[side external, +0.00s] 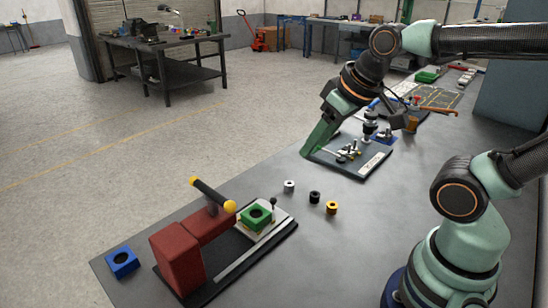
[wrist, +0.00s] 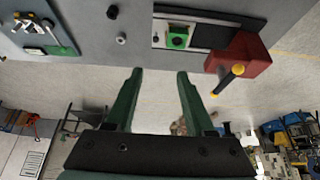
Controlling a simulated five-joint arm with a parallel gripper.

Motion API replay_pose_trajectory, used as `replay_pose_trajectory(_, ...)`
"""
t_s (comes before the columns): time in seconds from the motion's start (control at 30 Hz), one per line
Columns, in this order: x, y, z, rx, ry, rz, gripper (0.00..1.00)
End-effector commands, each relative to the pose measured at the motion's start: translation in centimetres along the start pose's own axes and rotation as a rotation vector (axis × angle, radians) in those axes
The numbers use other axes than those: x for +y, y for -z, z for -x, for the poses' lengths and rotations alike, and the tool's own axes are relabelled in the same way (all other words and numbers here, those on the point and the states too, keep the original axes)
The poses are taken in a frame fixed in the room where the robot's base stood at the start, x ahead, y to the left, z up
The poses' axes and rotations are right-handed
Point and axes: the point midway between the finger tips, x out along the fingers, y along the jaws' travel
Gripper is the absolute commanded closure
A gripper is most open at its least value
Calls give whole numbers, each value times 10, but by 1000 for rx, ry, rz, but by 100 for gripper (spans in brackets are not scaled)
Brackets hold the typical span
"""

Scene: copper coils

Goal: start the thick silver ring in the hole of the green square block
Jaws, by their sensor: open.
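The thick silver ring (side external: 289,186) stands on the grey table, apart from everything. It also shows in the wrist view (wrist: 121,39), beyond and left of my fingertips. The green square block (side external: 257,214), with a dark round hole, sits in a fixture beside a red clamp-like body. In the wrist view the block (wrist: 178,38) lies beyond my fingertips, and its hole looks empty. My gripper (wrist: 159,75) is open with nothing between its green fingers. In the side external view my gripper (side external: 315,145) is near the far table edge, behind and above the silver ring.
A black ring (side external: 314,197) and a yellow ring (side external: 331,208) stand near the silver one. The red body (side external: 178,258) has a yellow-ended handle (side external: 213,193) beside the green block. A blue block (side external: 122,262) lies front left. A small-parts board (side external: 371,163) is behind.

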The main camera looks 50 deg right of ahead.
Motion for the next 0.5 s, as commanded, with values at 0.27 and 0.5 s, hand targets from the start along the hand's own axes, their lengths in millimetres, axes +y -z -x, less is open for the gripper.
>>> replay_pose_trajectory(0.27,1,3,-1,-8,-2,-1,35)
replay_pose_trajectory(0.5,17,30,-18,-98,-21,-15,35)
